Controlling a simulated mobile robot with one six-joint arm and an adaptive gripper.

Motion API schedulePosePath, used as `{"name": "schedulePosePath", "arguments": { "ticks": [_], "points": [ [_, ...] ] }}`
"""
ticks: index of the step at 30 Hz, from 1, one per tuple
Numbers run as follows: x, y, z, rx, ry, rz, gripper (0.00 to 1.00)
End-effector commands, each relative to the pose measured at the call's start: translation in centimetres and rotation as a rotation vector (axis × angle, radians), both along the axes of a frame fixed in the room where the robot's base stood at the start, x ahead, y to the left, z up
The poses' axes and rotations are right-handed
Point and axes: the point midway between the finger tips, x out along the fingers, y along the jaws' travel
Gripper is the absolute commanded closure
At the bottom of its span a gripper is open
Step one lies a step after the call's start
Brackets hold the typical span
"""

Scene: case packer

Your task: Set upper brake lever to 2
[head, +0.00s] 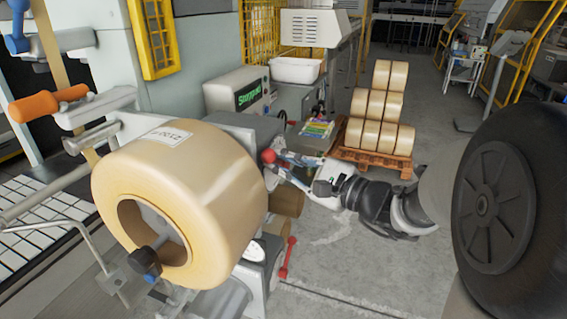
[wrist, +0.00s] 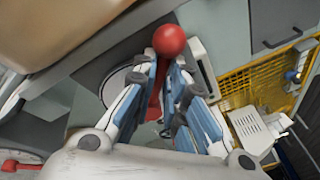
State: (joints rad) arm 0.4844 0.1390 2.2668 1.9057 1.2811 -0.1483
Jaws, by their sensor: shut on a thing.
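The upper brake lever has a red ball knob (head: 268,156) and sits behind the large tape roll, at its right edge. In the wrist view its knob (wrist: 169,40) stands just beyond my fingertips, and its red shaft runs down between the fingers. My gripper (head: 281,165), with blue and white fingers, is shut on the lever just below the knob; it also shows in the wrist view (wrist: 166,72). A round white dial face (wrist: 118,92) is partly hidden behind the left finger. Its numbers are not readable.
The large tan tape roll (head: 185,200) is close to my gripper's left. A lower red lever (head: 287,258) hangs below, beside a white dial (head: 254,249). Stacked rolls (head: 378,110) stand on a wooden pallet (head: 370,162) behind.

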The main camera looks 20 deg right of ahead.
Motion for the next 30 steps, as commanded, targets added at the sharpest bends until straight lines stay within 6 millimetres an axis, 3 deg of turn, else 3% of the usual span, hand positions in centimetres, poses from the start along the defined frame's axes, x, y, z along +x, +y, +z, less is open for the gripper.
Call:
{"name": "schedulePosePath", "arguments": {
  "ticks": [11,30],
  "points": [
    [0.3,-0.2,0.9,0.05,0.067,0.001,1.0],
    [2.6,-1.9,2.9,0.321,0.441,0.0,1.0]
  ]
}}
